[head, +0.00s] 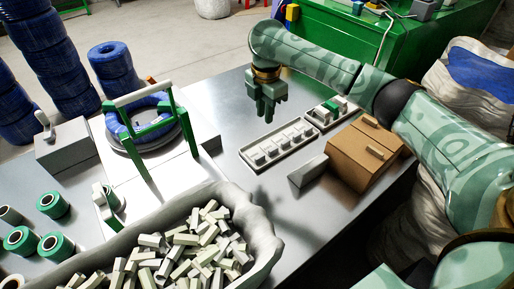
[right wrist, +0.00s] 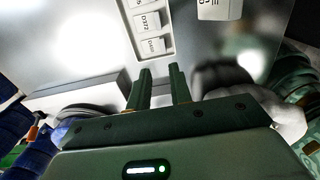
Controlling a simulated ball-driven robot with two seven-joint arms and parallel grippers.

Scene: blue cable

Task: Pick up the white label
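Several small white labels (head: 274,148) stand in a row in a long white tray (head: 253,167) on the metal table in the head view. In the right wrist view, white labels (right wrist: 150,22) with dark printed codes sit in the tray at the top. My right gripper (head: 266,112) hangs above the table, just behind and left of the tray. Its two fingers (right wrist: 161,76) are apart in the right wrist view, with nothing between them. The nearest printed label (right wrist: 153,46) lies a little beyond the fingertips. My left gripper is not in view.
A second tray (head: 318,127) holds green and white pieces. A brown drawer box (head: 362,158) and a grey block (head: 308,171) stand to the right. A grey bin (head: 262,240) full of pale pieces is in front. A green-framed cable coil device (head: 150,128) stands left.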

